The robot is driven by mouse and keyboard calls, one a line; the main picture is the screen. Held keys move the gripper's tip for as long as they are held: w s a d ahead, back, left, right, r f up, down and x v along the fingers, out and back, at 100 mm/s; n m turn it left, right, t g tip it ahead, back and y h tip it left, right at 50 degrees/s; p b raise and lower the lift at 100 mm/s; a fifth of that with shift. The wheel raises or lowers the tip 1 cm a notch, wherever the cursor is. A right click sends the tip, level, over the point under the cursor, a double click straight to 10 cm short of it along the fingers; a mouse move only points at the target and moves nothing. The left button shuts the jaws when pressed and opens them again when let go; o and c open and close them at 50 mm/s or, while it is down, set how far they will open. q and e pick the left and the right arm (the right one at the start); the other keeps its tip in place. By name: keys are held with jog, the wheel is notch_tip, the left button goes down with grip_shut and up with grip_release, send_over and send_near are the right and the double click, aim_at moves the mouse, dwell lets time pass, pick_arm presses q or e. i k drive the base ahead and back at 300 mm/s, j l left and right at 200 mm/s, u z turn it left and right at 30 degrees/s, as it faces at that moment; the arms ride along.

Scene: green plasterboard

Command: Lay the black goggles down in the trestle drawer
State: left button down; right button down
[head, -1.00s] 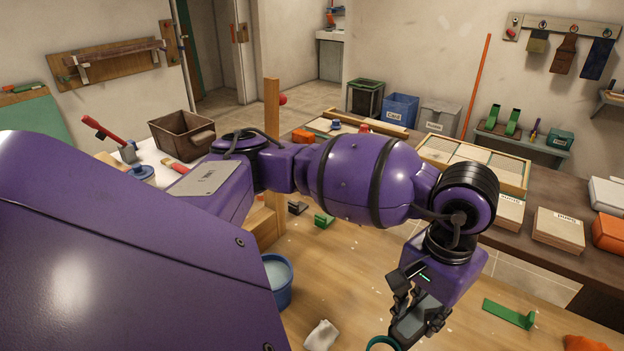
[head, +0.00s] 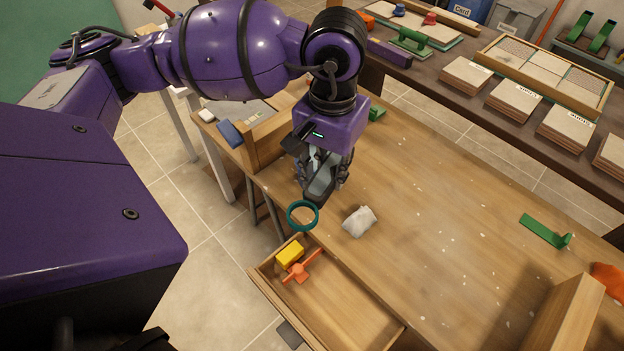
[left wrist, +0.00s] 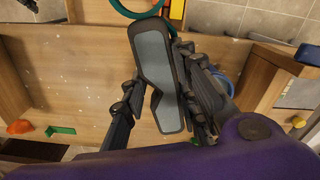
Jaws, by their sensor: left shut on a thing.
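The black goggles (head: 319,187) are held by my left gripper (head: 322,176), which is shut on them above the table's near left edge. In the left wrist view the goggles (left wrist: 158,72) show a black frame and grey lens between the fingers (left wrist: 165,104). Their teal strap (head: 302,215) hangs out as a loop beyond the fingertips, toward the drawer. The trestle drawer (head: 345,312) is pulled open, below and in front of the gripper. It holds a yellow block (head: 289,253) and an orange tool (head: 302,267) at its left end; its right part is bare. My right gripper is not in view.
A crumpled whitish cloth (head: 359,221) lies on the table just right of the strap. A wooden upright (head: 265,143) stands left of the gripper. A blue bucket (left wrist: 223,80) shows in the left wrist view. A green bracket (head: 545,231) and a wooden panel (head: 566,318) are at right.

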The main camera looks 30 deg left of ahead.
aim_at(342, 320)
jog(key=k+l, duration=0.3)
jog(key=k, duration=0.15)
jog(key=k+l+u, duration=0.1)
jog(key=k+l, duration=0.25)
jog(key=k, duration=0.15)
